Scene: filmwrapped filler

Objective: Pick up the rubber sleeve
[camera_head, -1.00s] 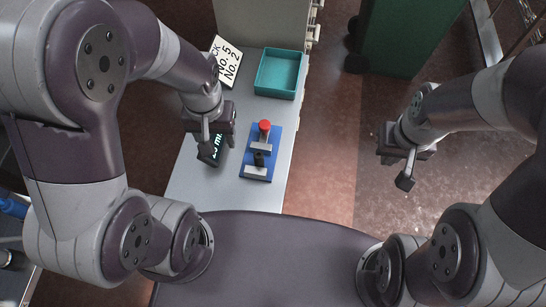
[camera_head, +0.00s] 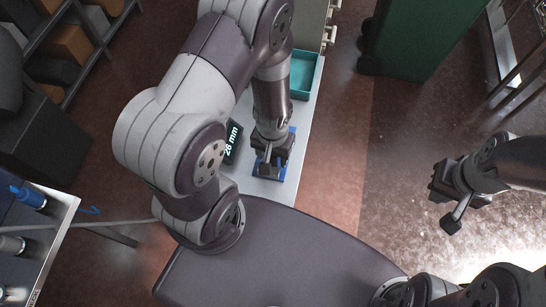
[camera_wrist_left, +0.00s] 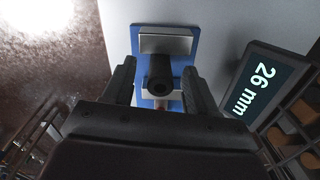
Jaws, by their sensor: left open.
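The rubber sleeve (camera_wrist_left: 160,82) is a short black tube with a dark round opening, seen end-on in the left wrist view. It sits on a blue fixture (camera_wrist_left: 139,60) with grey metal blocks. My left gripper (camera_wrist_left: 158,72) is open, with one finger on each side of the sleeve and a visible gap to each. In the head view my left gripper (camera_head: 268,168) covers most of the blue fixture (camera_head: 291,142) and hides the sleeve. My right gripper (camera_head: 446,205) hangs over the floor at the right, far from the fixture; its opening is unclear.
A dark display reading 26 mm (camera_head: 232,143) stands beside the fixture on the grey bench (camera_head: 302,140). A teal tray (camera_head: 303,76) is farther back, partly behind my arm. A green cabinet (camera_head: 420,35) stands at the back right. The floor to the right is open.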

